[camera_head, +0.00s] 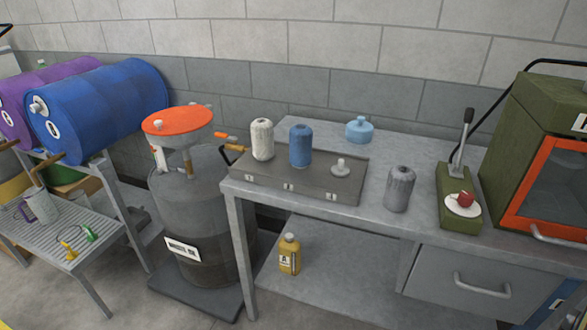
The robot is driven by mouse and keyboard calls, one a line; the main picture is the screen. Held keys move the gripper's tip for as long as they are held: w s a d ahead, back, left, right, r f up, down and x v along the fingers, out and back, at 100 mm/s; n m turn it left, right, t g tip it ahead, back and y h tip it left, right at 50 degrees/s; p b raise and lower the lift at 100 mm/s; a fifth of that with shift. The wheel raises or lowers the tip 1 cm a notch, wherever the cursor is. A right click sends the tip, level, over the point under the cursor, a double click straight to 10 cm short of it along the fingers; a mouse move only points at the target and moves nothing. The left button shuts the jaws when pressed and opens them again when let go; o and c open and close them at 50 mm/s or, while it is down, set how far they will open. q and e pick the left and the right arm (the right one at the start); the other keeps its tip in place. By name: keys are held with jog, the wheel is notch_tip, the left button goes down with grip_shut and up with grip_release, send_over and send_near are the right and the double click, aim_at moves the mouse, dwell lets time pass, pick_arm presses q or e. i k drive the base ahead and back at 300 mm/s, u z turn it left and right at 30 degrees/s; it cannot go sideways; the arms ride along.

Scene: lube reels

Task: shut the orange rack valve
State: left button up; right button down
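No part is clearly readable as an orange rack valve. At the left, a purple drum (62,80) and a blue drum (110,105) lie on a metal rack (118,198). A brownish-orange spout-like part (46,164) hangs under the blue drum's front end; whether it is open or shut is too small to tell. An orange-tipped handle (232,148) sticks out beside the dark upright drum (195,215). Neither of my grippers is in view.
A grey mug (42,206) stands on the rack's slatted shelf near yellow and green fittings (78,240). The upright drum has an orange round top (178,122).

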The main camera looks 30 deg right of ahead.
aim_at(222, 135)
jog(key=u, duration=0.1)
jog(key=k, duration=1)
jog(key=z, duration=1.05)
jog(key=i, duration=1.3)
jog(key=u, duration=0.85)
jog(key=k, duration=0.65)
jog(key=u, duration=0.55)
jog(key=i, duration=1.1)
jog(key=u, duration=0.25)
